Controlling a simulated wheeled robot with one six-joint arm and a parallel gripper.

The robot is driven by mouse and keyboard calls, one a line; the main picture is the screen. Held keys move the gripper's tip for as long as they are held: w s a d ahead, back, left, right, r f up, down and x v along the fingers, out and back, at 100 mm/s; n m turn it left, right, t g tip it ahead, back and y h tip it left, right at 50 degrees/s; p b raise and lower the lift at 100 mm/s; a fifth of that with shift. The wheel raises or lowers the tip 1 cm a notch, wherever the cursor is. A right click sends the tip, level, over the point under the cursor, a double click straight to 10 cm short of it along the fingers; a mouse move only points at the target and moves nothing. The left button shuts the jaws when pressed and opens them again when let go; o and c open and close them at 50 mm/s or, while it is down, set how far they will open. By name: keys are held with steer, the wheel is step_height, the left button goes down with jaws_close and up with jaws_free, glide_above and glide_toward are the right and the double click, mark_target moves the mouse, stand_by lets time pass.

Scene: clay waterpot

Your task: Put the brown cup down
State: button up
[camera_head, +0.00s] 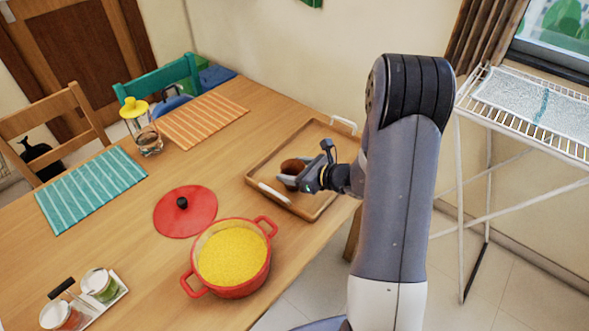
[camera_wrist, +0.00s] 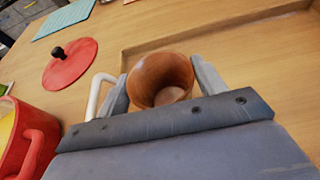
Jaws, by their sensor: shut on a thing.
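The brown cup (camera_wrist: 160,78) is between the two fingers of my gripper (camera_wrist: 158,92) in the wrist view, with its open mouth and inside showing. In the head view the brown cup (camera_head: 292,166) is partly hidden by my gripper (camera_head: 290,180). My gripper is shut on it. The cup is over the wooden tray (camera_head: 318,135) with white handles. I cannot tell whether its base touches the tray.
A red pot (camera_head: 266,272) of yellow food stands left of the tray, with its red lid (camera_head: 185,220) behind it. Striped mats (camera_head: 90,190), a glass jar with a yellow top (camera_head: 146,138) and a white drying rack (camera_head: 530,125) are farther off. Bare table lies between lid and tray.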

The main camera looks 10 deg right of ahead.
steer(key=o, duration=1.1)
steer(key=shift+f, duration=0.1)
steer(key=shift+c, duration=0.2)
steer(key=shift+r+p, duration=0.2)
steer(key=shift+p, duration=0.1)
steer(key=v, duration=1.2)
